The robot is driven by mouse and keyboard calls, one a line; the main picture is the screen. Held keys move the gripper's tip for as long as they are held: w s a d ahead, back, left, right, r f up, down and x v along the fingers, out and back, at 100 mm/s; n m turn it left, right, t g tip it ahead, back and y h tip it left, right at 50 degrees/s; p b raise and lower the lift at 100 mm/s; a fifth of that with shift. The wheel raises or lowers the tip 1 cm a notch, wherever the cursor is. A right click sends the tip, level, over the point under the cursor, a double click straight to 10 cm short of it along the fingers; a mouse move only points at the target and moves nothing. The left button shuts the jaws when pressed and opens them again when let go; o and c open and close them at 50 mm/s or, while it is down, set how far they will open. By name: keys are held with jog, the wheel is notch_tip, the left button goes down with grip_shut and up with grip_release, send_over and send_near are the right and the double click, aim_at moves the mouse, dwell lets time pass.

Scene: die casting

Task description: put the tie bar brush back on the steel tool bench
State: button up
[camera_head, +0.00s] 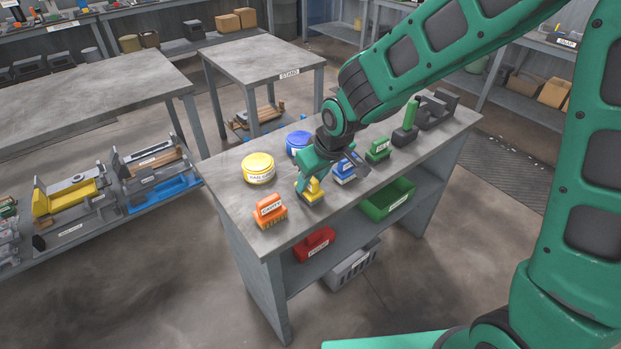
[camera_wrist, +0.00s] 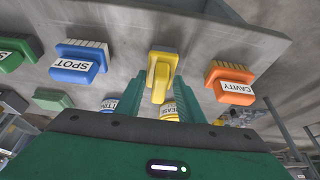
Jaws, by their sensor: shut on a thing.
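My gripper (camera_head: 308,180) is shut on a yellow brush (camera_head: 313,192), which also shows between my fingers in the wrist view (camera_wrist: 163,70). I cannot read a label on this brush; it is the likely tie bar brush. The brush is low over the grey steel bench (camera_head: 238,215), between an orange brush marked CAVITY (camera_head: 270,210) and a blue brush marked SPOT (camera_head: 343,171). I cannot tell whether its bristles touch the bench top. My fingers hide part of the brush in the head view.
A yellow tin (camera_head: 258,169) and a blue tin (camera_head: 298,143) stand behind the brushes. A green brush (camera_head: 378,149) and a dark fixture (camera_head: 437,108) are farther right. A red bin (camera_head: 314,245) and a green bin (camera_head: 388,199) sit below. The front left corner is bare.

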jog(key=shift+f, duration=0.1)
jog(key=o, duration=1)
jog(key=v, duration=1.2)
jog(key=shift+d, duration=0.1)
